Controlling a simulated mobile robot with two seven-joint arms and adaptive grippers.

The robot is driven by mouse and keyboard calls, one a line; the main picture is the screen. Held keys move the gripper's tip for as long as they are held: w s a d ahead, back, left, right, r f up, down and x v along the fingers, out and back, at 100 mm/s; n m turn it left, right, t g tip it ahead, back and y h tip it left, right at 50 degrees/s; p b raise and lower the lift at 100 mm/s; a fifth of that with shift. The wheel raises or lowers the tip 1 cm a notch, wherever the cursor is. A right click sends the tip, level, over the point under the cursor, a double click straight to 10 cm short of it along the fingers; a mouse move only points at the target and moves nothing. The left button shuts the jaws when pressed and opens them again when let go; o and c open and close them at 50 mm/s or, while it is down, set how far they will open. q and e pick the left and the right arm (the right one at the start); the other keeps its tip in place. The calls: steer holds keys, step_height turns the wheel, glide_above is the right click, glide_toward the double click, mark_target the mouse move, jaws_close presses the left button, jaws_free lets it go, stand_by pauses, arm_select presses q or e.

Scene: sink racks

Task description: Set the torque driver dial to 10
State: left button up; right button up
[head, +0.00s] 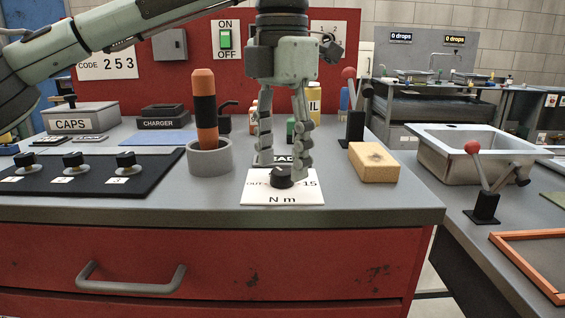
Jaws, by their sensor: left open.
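The torque dial is a small black knob (280,177) on a white plate (284,198) near the front edge of the grey bench top. The plate reads "N m" and "15" at the right, with other marks partly hidden. The knob's pointer is too small to read. The torque driver (206,108), orange with black bands, stands upright in a grey round holder (210,158) left of the plate. My left gripper (283,168) points down over the dial, its fingers apart on either side of the knob. I cannot tell whether they touch it. My right gripper is not in view.
A yellow sponge (374,162) lies right of the plate. A black panel with several knobs (85,175) lies at the left. A red-balled lever (352,115) stands behind the sponge. A sink (475,155) is at the right. The bench's front edge is close.

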arm_select(q)
steer(key=shift+f, duration=0.75)
steer(key=c, duration=1.2)
steer(key=shift+o, duration=0.2)
